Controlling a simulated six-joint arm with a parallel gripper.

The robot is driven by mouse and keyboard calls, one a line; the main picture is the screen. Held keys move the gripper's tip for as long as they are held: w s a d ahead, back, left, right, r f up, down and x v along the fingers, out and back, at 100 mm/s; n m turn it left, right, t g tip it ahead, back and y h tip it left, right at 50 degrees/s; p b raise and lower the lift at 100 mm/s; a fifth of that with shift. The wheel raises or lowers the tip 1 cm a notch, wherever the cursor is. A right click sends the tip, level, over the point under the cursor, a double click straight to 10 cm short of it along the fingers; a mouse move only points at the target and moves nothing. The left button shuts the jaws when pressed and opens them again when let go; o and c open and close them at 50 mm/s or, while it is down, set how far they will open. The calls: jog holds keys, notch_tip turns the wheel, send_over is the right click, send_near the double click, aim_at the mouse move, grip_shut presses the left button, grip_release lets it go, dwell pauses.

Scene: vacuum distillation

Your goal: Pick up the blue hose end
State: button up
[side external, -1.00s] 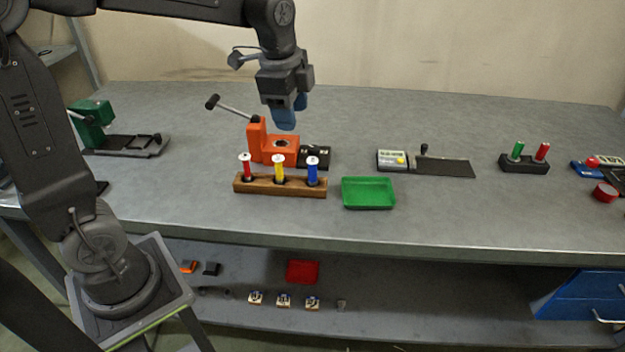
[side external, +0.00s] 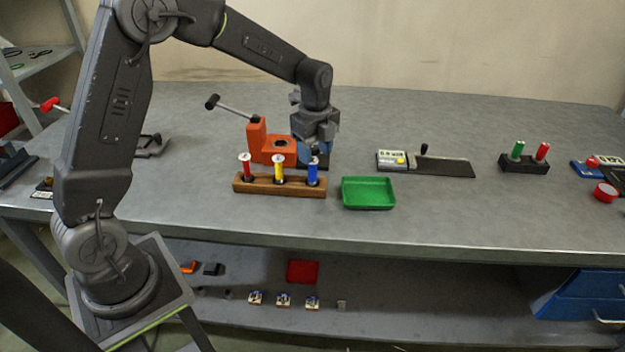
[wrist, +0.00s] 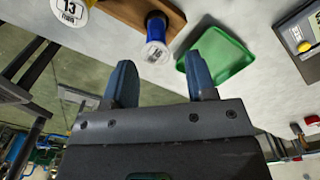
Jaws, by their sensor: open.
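The blue hose end (side external: 313,174) stands upright in the right-hand hole of a wooden rack (side external: 262,188), with a white cap on top. In the wrist view the blue hose end (wrist: 156,28) is seen cap-on, in line with the gap between my fingertips and beyond them. My gripper (side external: 318,152) is open and empty, pointing down just behind and above the blue hose end in the side view. Its blue fingers (wrist: 157,75) are spread apart in the wrist view, and no contact is visible.
Yellow (side external: 279,170) and red (side external: 247,168) hose ends stand in the same rack. An orange device with a lever (side external: 257,140) is behind it. A green tray (side external: 368,194) lies close on the right. The bench front is clear.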

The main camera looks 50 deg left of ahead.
aim_at(312, 180)
jog(key=f, duration=0.5)
jog(key=shift+s+a+f, duration=0.2)
jog(key=shift+a+f, duration=0.05)
jog(key=shift+f, duration=0.05)
grip_shut()
